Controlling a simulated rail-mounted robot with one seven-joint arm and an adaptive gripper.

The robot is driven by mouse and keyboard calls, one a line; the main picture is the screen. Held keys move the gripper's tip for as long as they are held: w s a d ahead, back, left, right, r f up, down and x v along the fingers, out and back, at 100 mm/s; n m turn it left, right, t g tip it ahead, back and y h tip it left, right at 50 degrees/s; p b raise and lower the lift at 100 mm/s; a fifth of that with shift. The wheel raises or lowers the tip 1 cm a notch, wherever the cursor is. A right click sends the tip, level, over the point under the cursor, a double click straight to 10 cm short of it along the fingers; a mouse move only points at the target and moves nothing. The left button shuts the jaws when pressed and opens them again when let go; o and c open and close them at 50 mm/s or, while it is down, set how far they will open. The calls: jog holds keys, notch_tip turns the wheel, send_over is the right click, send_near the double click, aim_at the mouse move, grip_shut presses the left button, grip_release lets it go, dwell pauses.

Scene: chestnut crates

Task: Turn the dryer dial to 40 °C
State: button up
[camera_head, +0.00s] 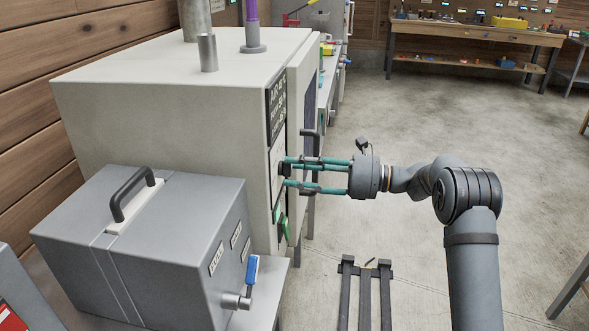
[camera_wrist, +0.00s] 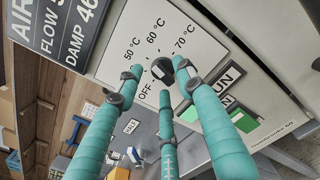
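The dryer (camera_head: 170,100) is a large cream cabinet. Its black dial (camera_wrist: 161,69) has a pale pointer mark that seems turned toward OFF at lower left. The dial plate (camera_wrist: 190,40) reads OFF, 50, 60 and 70 °C. No 40 °C label shows; a finger covers the stretch between OFF and 50 °C. My gripper (camera_wrist: 157,79) has three teal fingers spread around the dial, with a gap at the left finger. Contact by the others is unclear. In the head view, my gripper (camera_head: 286,172) reaches the dryer's front panel from the right, where its fingertips hide the dial.
Below the dial are a RUN label and a green switch (camera_wrist: 223,117). The dryer door handle (camera_head: 308,142) is just beyond my fingers. A grey box (camera_head: 150,235) with a blue lever stands nearer, left of my arm. The floor to the right is mostly clear.

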jog(key=shift+w+a, duration=0.1)
jog(key=shift+a, duration=0.35)
jog(key=shift+f, duration=0.1)
jog(key=c, duration=0.5)
grip_shut()
